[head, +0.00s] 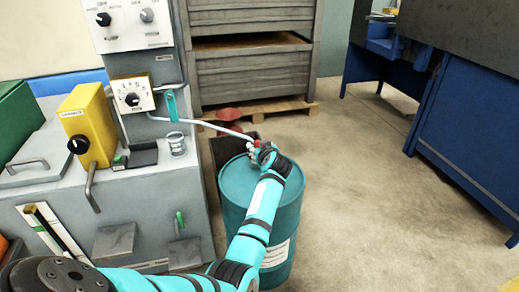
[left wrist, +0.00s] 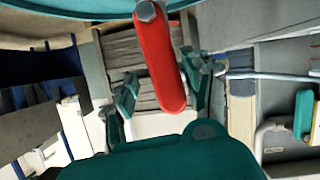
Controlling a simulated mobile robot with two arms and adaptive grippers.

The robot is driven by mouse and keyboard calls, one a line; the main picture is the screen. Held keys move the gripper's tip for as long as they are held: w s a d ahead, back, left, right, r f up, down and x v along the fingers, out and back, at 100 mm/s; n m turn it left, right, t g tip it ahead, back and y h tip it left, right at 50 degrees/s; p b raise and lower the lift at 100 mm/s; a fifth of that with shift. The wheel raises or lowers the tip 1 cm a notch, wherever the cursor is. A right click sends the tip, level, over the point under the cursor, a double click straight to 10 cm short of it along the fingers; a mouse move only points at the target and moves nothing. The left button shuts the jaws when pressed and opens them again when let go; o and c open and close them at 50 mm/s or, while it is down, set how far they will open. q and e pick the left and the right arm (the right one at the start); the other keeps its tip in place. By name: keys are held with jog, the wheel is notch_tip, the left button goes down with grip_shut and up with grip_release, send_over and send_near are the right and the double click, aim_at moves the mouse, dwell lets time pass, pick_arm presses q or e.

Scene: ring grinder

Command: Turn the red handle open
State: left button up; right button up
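The red handle (left wrist: 160,60) fills the upper middle of the left wrist view, a long flat lever with a grey bolt at its top end. In the head view only a small red bit (head: 257,143) of it shows, at the end of a pale pipe (head: 212,126) above the teal barrel. My left gripper (left wrist: 160,92) is open, its two teal fingers apart on either side of the handle's lower part, with gaps visible. In the head view the left gripper (head: 264,153) is small and partly hides the handle. My right gripper is not in view.
A teal barrel (head: 233,190) stands below the left gripper. A grey machine (head: 38,208) with a yellow box (head: 87,125) and dials is on the left. Wooden crates (head: 250,75) stand behind, a blue bench (head: 462,120) at right. The floor (head: 370,200) between barrel and bench is clear.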

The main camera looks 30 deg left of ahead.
pick_arm(q)
jog(key=shift+s+a+f, duration=0.1)
jog(key=shift+s, duration=0.1)
jog(key=shift+s+d, duration=0.2)
jog(key=shift+d, duration=0.1)
jog(key=v, duration=0.6)
jog(key=shift+s+d+r, duration=0.15)
jog(key=shift+d+r, duration=0.1)
jog(key=shift+r, duration=0.05)
